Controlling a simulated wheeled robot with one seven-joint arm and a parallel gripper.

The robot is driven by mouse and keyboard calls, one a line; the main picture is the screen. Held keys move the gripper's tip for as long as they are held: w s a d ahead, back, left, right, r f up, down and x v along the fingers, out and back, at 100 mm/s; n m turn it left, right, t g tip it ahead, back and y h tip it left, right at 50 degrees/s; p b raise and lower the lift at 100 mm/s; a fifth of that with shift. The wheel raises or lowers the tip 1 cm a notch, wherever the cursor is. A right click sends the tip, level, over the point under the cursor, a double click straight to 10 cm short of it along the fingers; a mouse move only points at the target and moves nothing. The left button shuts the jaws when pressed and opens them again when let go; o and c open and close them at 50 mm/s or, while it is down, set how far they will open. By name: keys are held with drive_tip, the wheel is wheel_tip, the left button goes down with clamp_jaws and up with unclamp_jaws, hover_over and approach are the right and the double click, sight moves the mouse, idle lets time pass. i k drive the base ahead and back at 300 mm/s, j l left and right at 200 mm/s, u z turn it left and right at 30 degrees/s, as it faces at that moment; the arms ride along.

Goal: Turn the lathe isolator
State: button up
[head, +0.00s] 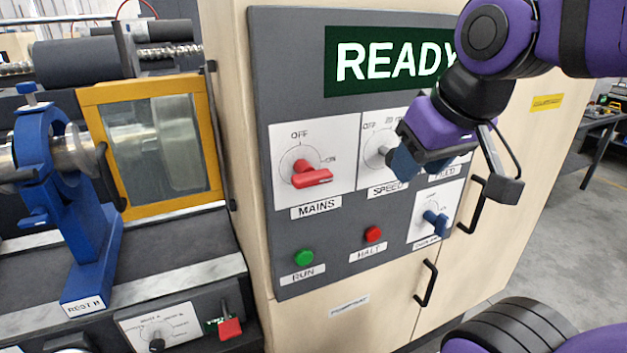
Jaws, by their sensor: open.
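A grey control panel (258,150) on a cabinet carries several switches; none has a readable "isolator" label. The red MAINS handle (311,178) points right, towards the ON mark. A blue rotary knob (436,222) sits on a white plate at lower right; its label is too small to read. My gripper (455,178) is open and empty in front of the panel's right side. Its left finger overlaps the SPEED dial (376,152), and its body hides much of the dial to the right. In the picture it is above the blue knob; I cannot tell its distance from the panel.
A display (392,60) reads READY, partly behind my arm. Green RUN (303,257) and red HALT (373,234) buttons are low on the panel. Black door handles (427,284) protrude below and right. The lathe with its blue rest (88,235) fills the left.

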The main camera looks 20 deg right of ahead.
sight(307, 176)
drive_tip(key=j+z, duration=0.15)
drive_tip(key=j, duration=0.4)
drive_tip(key=j+z, duration=0.1)
drive_tip(key=j, duration=0.45)
drive_tip(key=k+j+z, duration=0.15)
drive_tip(key=j, duration=0.35)
drive_tip(key=j+z, duration=0.1)
drive_tip(key=j, duration=0.45)
drive_tip(key=k+j+z, duration=0.15)
drive_tip(key=j, duration=0.35)
drive_tip(key=i+j, duration=0.1)
drive_tip(key=j, duration=0.2)
drive_tip(key=j+z, duration=0.1)
drive_tip(key=j, duration=0.2)
drive_tip(key=i, duration=0.05)
